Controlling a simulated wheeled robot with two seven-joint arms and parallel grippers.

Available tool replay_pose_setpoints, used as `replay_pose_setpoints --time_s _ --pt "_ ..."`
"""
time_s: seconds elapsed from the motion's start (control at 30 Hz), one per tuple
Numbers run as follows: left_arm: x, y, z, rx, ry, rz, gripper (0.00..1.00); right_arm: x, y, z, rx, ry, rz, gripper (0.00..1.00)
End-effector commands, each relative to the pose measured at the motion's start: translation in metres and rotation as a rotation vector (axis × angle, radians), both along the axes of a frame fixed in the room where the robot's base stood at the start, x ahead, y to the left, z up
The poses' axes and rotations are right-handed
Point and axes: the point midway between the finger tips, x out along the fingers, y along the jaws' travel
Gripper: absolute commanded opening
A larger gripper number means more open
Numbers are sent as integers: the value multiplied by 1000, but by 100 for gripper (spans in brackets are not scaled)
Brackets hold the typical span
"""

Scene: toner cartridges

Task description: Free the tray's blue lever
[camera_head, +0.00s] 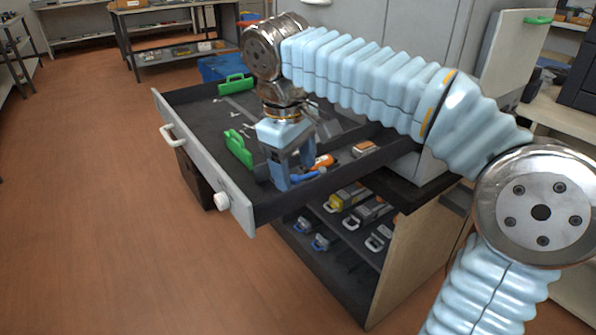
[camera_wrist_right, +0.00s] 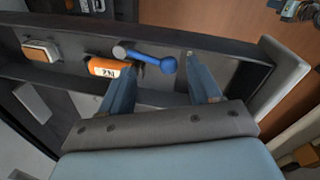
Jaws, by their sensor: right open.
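The blue lever (camera_head: 309,174) is on the near side wall of the dark pulled-out tray (camera_head: 185,97). In the right wrist view the lever (camera_wrist_right: 150,59) runs from a grey round pivot to a blue ball end, beside an orange tag (camera_wrist_right: 108,67) with dark lettering. My right gripper (camera_head: 290,178) points down at this wall, open and empty. In the wrist view its fingertips (camera_wrist_right: 161,65) stand apart, with the lever's ball end appearing between them. I cannot tell whether they touch it. My left gripper is not in view.
Green handles (camera_head: 238,148) and an orange-topped block (camera_head: 364,149) are in the tray. Below, an open shelf holds several cartridges (camera_head: 347,197). The floor at left is clear.

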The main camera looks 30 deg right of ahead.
Motion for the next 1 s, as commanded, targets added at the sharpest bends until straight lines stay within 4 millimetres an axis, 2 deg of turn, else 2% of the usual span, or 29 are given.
replay_pose_setpoints --time_s 0.27,0.63,0.87,1.0 --pt "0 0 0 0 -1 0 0 0 0 0 0 1 0 61" --pt "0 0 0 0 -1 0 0 0 -1 0 -1 0 -1 5" --pt "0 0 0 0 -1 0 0 -1 -1 1 -2 1 0 3" --pt "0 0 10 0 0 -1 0 -6 0 3 -3 3 91 2"
